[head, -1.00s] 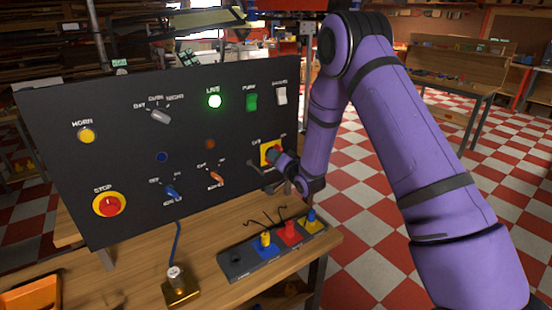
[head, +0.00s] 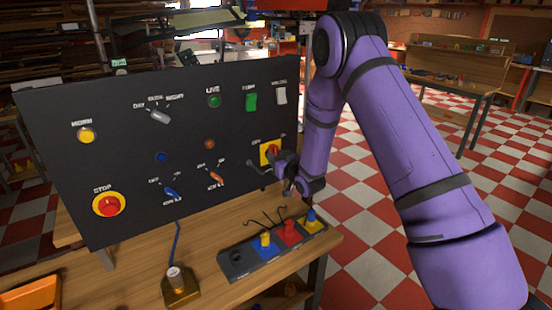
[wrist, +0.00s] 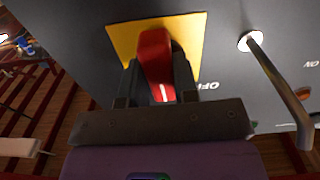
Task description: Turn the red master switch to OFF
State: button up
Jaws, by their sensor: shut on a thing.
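The red master switch (wrist: 156,62) sits on a square yellow plate (wrist: 190,35) on the dark panel. In the wrist view its red handle stands between my two fingers, with a white mark near the end closest to the gripper body. An OFF label shows upside down beside the plate. My gripper (wrist: 157,82) is shut on the red handle. In the head view the switch (head: 272,149) shows at the panel's lower right, partly hidden by my gripper (head: 277,158).
A grey bent lever (wrist: 278,82) sticks out of the panel close beside the switch. The panel (head: 120,130) also carries the LIVE lamp (head: 214,101), which is dark, and a red STOP button (head: 108,206). A block with coloured plugs (head: 238,264) lies on the bench below.

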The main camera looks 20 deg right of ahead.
jog(key=shift+d+n, duration=0.1)
jog(key=shift+n, duration=4)
jog(key=o, duration=0.9)
jog(key=v, duration=1)
jog(key=shift+s+d+r, duration=0.1)
jog(key=shift+s, duration=0.25)
jog(key=shift+r, duration=0.1)
